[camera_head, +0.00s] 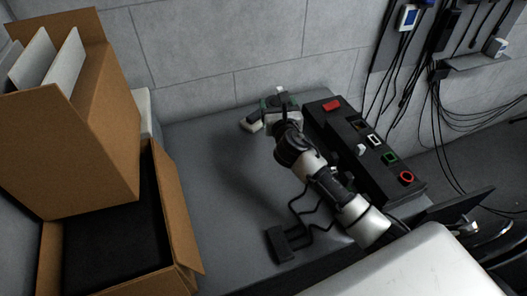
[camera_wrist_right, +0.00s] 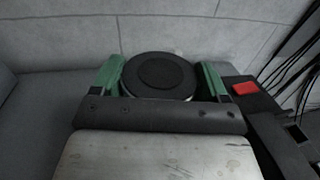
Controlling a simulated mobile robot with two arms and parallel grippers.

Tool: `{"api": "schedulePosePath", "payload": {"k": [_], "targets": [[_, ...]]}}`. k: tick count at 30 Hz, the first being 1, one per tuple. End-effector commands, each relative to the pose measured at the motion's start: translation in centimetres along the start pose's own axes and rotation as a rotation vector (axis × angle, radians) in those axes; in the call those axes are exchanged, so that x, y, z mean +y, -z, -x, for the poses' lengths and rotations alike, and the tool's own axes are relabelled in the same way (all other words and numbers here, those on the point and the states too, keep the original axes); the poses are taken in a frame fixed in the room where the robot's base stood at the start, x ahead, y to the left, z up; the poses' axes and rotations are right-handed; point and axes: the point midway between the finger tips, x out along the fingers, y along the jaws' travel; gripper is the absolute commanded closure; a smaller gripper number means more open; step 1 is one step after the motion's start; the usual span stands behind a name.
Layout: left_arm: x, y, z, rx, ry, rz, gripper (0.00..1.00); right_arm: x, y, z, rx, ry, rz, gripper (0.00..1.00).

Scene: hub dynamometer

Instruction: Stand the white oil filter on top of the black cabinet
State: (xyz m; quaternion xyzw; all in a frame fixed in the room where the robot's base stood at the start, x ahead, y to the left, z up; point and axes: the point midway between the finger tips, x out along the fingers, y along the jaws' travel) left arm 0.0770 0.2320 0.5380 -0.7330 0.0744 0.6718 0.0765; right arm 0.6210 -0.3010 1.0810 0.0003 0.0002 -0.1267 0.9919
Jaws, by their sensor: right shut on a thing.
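My right gripper (camera_head: 277,102) is over the back of the dark grey work surface (camera_head: 205,150), near the wall. In the right wrist view, its green-padded fingers (camera_wrist_right: 162,78) are on either side of a round black disc with a pale rim (camera_wrist_right: 160,74). This looks like an end of the white oil filter, and the gripper is shut on it. Most of the filter's body is hidden. I cannot tell whether it touches the surface below. The dark grey surface may be the black cabinet's top; I cannot be sure. My left gripper is not in view.
A black control panel (camera_head: 345,135) with a red block and coloured buttons stands right of the gripper. Open cardboard boxes (camera_head: 95,130) stand at the left. A dark block with cables (camera_head: 280,243) lies at the front. The surface's left middle is clear.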

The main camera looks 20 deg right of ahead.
Motion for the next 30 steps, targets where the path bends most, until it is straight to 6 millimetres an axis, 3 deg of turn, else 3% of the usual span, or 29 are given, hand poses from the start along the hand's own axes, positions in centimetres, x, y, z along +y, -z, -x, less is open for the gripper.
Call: {"api": "schedulePosePath", "payload": {"k": [9, 21, 30], "targets": [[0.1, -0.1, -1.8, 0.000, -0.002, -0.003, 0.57, 0.1, 5.3, 0.0, 0.002, 0.001, -0.003, 0.58], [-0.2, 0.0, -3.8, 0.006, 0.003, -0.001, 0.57, 0.1, 10.2, 0.0, 0.000, 0.000, -0.001, 0.58], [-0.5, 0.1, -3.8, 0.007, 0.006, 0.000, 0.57, 0.0, 10.4, 0.0, -0.001, -0.001, 0.000, 0.58]]}}
